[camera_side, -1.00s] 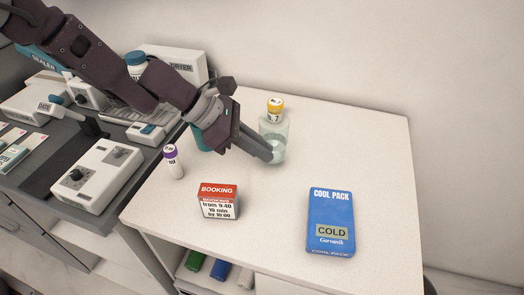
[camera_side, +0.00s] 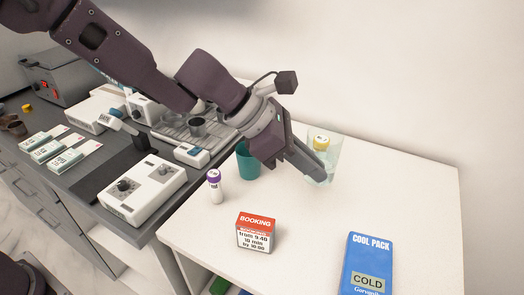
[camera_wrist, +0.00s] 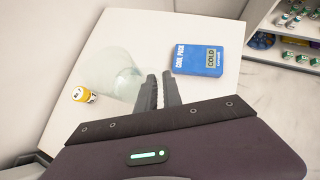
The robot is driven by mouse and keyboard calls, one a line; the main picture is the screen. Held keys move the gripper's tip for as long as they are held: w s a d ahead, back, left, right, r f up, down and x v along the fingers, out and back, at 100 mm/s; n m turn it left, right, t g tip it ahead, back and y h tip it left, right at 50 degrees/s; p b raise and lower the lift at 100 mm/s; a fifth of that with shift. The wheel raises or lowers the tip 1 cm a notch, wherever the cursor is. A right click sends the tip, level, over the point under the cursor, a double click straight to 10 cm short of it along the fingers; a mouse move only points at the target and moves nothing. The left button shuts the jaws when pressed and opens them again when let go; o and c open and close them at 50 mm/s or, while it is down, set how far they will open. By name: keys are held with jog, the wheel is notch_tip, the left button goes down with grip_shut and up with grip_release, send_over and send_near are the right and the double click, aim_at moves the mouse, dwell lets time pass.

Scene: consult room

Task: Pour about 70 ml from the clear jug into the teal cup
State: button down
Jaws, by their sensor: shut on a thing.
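The clear jug (camera_side: 336,150) is at the back of the white table, its see-through wall faint. My gripper (camera_side: 322,174) is shut on it at its near side, and the exact grip is hard to see. The jug looks roughly upright and a little above the table, but its base is unclear. In the wrist view the jug (camera_wrist: 122,76) is left of my gripper's fingers (camera_wrist: 160,88). The teal cup (camera_side: 247,163) stands left of my gripper, partly hidden behind it. Its inside and the jug's liquid level cannot be made out.
A yellow-capped vial (camera_side: 321,142) shows through the jug; in the wrist view it lies beside it. Devices (camera_side: 143,188) fill the grey counter at left. The table's middle is free.

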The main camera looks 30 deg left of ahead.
jog(key=s+a+f+n+t, duration=0.1)
jog(key=s+a, duration=0.1)
jog(key=s+a+f+n+y, duration=0.1)
jog(key=s+a+n, duration=0.1)
jog(key=s+a, duration=0.1)
jog(key=s+a+f+n+t+y, duration=0.1)
jog(key=s+a, duration=0.1)
jog(key=a, duration=0.1)
jog(key=shift+s+n+t, duration=0.3)
jog(key=w+a+r+n+g+h+p, duration=0.1)
jog(key=w+a+n+g+h, duration=0.3)
jog(key=w, duration=0.4)
jog(key=a+g+h, duration=0.1)
jog(key=a+g, duration=0.1)
jog(key=shift+r+g, duration=0.3)
jog(key=shift+r, duration=0.05)
dwell(0.6)
jog(key=shift+w+r+n+h+p, duration=0.2)
jog(key=shift+n+h+p, duration=0.1)
jog(key=shift+h+p, duration=0.15)
